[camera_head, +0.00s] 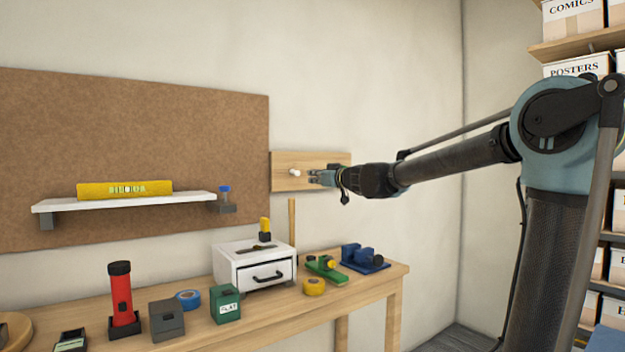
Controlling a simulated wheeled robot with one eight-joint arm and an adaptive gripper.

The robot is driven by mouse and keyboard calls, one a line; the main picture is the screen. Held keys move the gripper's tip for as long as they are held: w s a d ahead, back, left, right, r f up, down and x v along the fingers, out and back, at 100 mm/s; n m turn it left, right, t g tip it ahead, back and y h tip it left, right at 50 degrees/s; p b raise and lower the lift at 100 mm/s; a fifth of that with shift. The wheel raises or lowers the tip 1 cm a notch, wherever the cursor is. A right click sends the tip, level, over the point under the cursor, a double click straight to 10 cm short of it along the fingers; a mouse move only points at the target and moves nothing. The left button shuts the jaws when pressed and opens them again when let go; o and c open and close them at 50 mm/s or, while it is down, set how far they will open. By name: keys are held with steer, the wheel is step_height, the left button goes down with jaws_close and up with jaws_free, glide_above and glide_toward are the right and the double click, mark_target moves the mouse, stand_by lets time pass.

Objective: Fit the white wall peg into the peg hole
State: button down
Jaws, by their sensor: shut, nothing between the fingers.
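The white wall peg (295,173) sticks out from the light wooden board (284,184) on the wall, left of my gripper. Whether it is fully seated in its hole cannot be made out. My gripper (312,178) is in front of the board, just right of the peg and slightly lower in the picture. Its fingers are shut with nothing between them. They look close to the peg but apart from it. The hole itself is not visible, and the gripper hides part of the board's right half.
The workbench (262,335) below holds a white drawer box (232,270), a red flashlight (121,295), a green tool (325,268), a blue vise (363,258) and tape rolls. A white shelf (125,202) hangs on the brown corkboard (130,130) at left. The wall above the board is clear.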

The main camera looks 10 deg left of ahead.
mark_target(298, 174)
steer(key=shift+r+x, duration=0.15)
steer(key=shift+x, duration=1.7)
steer(key=shift+r+x, duration=0.2)
steer(key=shift+x, duration=1.65)
steer(key=shift+w+a+r, duration=0.1)
steer(key=shift+w+a, duration=0.05)
steer(key=shift+a, duration=0.2)
steer(key=shift+d, duration=0.1)
steer(key=v, duration=1.4)
steer(key=shift+d+f, duration=0.15)
steer(key=shift+f, duration=0.1)
